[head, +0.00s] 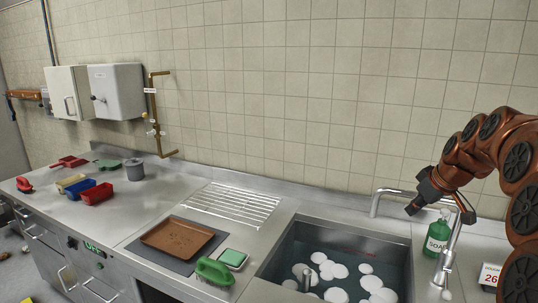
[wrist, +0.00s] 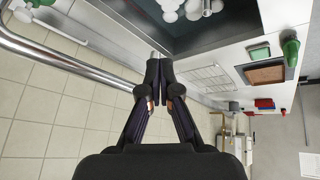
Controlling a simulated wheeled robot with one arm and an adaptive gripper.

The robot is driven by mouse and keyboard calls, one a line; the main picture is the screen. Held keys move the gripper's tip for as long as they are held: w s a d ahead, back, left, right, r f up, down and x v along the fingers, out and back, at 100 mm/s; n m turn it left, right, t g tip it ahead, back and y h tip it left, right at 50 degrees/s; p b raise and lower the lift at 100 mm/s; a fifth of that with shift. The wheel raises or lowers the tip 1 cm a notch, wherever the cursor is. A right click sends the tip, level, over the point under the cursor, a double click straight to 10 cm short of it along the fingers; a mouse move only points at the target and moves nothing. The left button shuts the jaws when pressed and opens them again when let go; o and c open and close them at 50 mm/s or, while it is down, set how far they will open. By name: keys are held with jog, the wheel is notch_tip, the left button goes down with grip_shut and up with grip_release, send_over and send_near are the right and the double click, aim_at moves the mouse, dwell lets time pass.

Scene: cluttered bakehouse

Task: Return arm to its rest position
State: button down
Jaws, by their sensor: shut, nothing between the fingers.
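My arm comes in at the right of the head view, copper-coloured with dark joint discs. My gripper (head: 412,209) hangs at its end, above the back edge of the sink and beside the curved tap (head: 390,192). In the wrist view my gripper (wrist: 159,62) shows its two dark fingers with the tips together. They are shut with nothing between them. The tap's metal pipe (wrist: 60,50) runs close by on the left of the wrist view.
A green soap bottle (head: 437,236) stands under my arm at the right. Left of the sink are a brown tray (head: 178,238), a green brush (head: 214,270) and a draining rack (head: 232,204). Coloured containers stand at far left.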

jog(key=s+a+f+m+g, duration=0.15)
jog(key=s+a+f, duration=0.25)
jog(key=s+a, duration=0.55)
jog(key=s+a+f+m+g, duration=0.1)
jog(key=s+a+f+g, duration=0.2)
jog(key=s+a, duration=0.7)
jog(key=s+a+f+m+g, duration=0.15)
jog(key=s+f, duration=0.25)
jog(key=s, duration=0.5)
jog(key=s+a+f+g, duration=0.2)
jog(key=s+a+f, duration=0.1)
jog(key=s, duration=0.6)
notch_tip(320, 180, down, 9)
jog(key=b, duration=0.8)
jog(key=shift+s+h+b, duration=0.35)
jog(key=shift+h+b, duration=0.05)
